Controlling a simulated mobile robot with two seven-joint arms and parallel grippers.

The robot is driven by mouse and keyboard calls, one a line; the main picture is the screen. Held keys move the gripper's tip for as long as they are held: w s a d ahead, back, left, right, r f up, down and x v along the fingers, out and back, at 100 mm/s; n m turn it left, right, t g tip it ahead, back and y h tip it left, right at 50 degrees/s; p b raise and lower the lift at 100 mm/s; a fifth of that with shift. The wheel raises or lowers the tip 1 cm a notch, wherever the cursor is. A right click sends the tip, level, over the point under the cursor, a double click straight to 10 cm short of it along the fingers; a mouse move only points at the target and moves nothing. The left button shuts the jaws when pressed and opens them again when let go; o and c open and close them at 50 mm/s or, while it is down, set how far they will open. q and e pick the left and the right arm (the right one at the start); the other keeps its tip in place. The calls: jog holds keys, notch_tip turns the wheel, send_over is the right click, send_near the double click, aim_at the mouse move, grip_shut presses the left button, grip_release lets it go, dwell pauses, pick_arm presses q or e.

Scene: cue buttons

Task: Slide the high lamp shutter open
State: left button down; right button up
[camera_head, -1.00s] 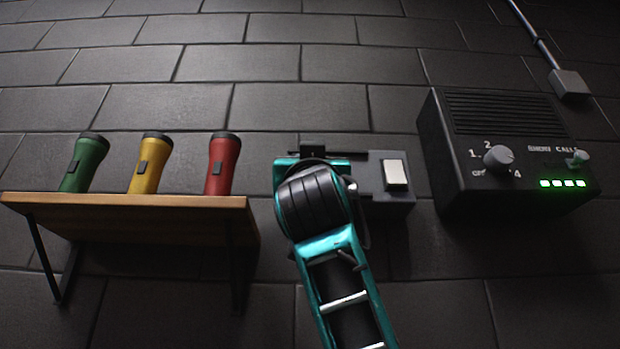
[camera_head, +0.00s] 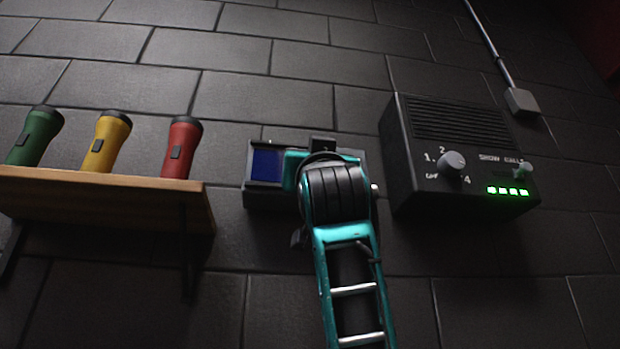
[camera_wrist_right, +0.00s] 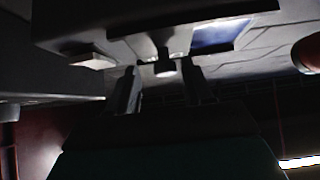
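The lamp box (camera_head: 249,196) is on the wall, with a blue pane (camera_head: 267,165) bare at its left. The pane also shows in the right wrist view (camera_wrist_right: 220,36). My right gripper (camera_head: 322,150) covers the box's middle and right in the head view. In the right wrist view, the shutter's small dark knob (camera_wrist_right: 164,66) sits between the fingers of my right gripper (camera_wrist_right: 163,70), with a gap seen on each side. A pale square button (camera_wrist_right: 92,61) shows beyond the knob, on the side away from the pane. My left gripper is out of view.
A wooden shelf (camera_head: 110,186) at left holds green (camera_head: 35,137), yellow (camera_head: 105,143) and red (camera_head: 181,148) flashlights. A dark speaker box (camera_head: 398,160) with a dial (camera_head: 451,164) and green lights stands close to the right of my gripper.

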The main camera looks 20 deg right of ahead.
jog(key=shift+a, duration=0.1)
jog(key=b+v, duration=0.4)
jog(key=v, duration=0.9)
jog(key=shift+b, duration=0.35)
